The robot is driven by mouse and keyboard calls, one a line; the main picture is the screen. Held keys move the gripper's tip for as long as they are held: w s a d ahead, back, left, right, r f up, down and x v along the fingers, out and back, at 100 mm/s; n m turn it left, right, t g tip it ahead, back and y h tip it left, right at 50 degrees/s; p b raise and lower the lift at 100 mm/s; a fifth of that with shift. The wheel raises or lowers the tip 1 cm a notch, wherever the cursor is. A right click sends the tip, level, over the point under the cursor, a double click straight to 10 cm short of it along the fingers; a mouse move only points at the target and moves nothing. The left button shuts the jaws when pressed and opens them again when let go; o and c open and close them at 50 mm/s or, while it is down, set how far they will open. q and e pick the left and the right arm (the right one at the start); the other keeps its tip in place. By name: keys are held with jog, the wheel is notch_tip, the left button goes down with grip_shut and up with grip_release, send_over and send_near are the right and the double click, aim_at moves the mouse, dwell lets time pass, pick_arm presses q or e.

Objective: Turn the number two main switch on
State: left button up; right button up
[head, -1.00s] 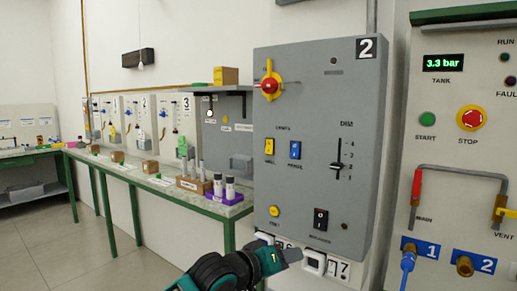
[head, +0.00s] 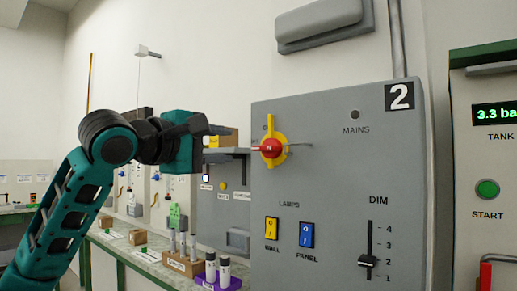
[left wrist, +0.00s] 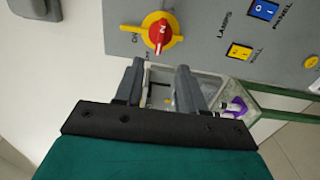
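The number two panel (head: 330,185) is a grey box marked with a 2. The MAINS lamp (head: 355,114) looks dark. My left gripper (head: 222,129) is left of the switch at a similar height, apart from it. In the left wrist view its two fingers (left wrist: 159,82) are spread with nothing between them. My right gripper is not in view.
Below the switch are a yellow wall lamp switch (head: 272,229), a blue panel lamp switch (head: 307,235) and a DIM slider (head: 368,262). A pressure panel (head: 487,150) stands at right.

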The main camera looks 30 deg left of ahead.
aim_at(262, 148)
pick_arm(q)
jog(key=w+p, duration=0.1)
jog(key=w, duration=0.3)
jog(key=w+p, duration=0.1)
jog(key=w, duration=0.2)
jog(key=w+d, duration=0.1)
jog(key=w, duration=0.3)
jog(key=shift+w+p, duration=0.3)
jog(key=shift+p, duration=0.1)
grip_shut()
